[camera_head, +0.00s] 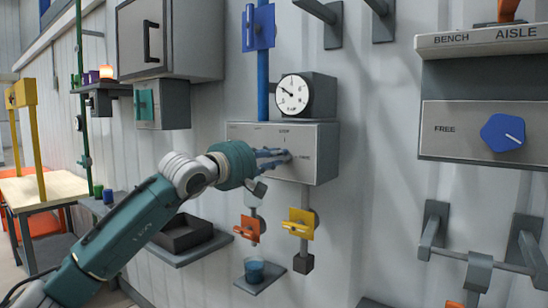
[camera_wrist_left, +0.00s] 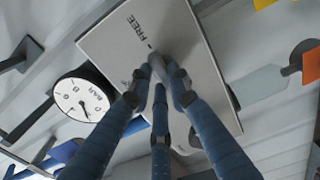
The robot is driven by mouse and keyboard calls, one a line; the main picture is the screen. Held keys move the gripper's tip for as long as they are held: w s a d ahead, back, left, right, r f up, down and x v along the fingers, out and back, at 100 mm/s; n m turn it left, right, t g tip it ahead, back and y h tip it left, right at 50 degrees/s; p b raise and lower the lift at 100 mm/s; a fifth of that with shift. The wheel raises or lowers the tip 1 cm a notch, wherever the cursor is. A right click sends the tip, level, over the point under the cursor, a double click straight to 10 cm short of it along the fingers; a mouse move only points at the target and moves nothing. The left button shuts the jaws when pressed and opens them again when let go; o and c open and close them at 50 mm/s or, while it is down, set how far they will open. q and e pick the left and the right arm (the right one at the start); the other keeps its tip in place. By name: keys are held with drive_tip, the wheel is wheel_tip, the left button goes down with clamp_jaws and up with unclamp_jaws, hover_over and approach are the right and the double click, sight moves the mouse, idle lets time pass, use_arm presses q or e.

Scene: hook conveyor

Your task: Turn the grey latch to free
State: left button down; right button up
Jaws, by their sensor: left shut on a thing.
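A grey control panel (camera_head: 322,150) is fixed to the wall under a round gauge, with printed labels, among them one reading STOP near its top. In the left wrist view the panel (camera_wrist_left: 198,40) shows the word FREE beside a small grey latch (camera_wrist_left: 156,63). My left gripper (camera_head: 276,157) reaches the panel's front, its blue fingers shut on the latch. In the left wrist view the fingertips (camera_wrist_left: 158,78) close around it and hide much of it, so its exact pointing angle is hard to tell. My right gripper is not in view.
The gauge (camera_head: 293,95) sits on top of the panel beside a blue vertical pipe (camera_head: 262,85). Orange (camera_head: 250,228) and yellow (camera_head: 299,223) valve handles hang below. A blue knob (camera_head: 503,132) is on another panel at right. A blue cup (camera_head: 254,269) stands on a small shelf.

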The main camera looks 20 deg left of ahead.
use_arm(q)
drive_tip(key=shift+f, duration=0.1)
drive_tip(key=c, duration=1.6)
unclamp_jaws()
drive_tip(key=shift+s, duration=0.1)
drive_tip(key=v, duration=1.1)
drive_tip(key=shift+s+a, duration=0.15)
drive_tip(key=shift+s, duration=0.25)
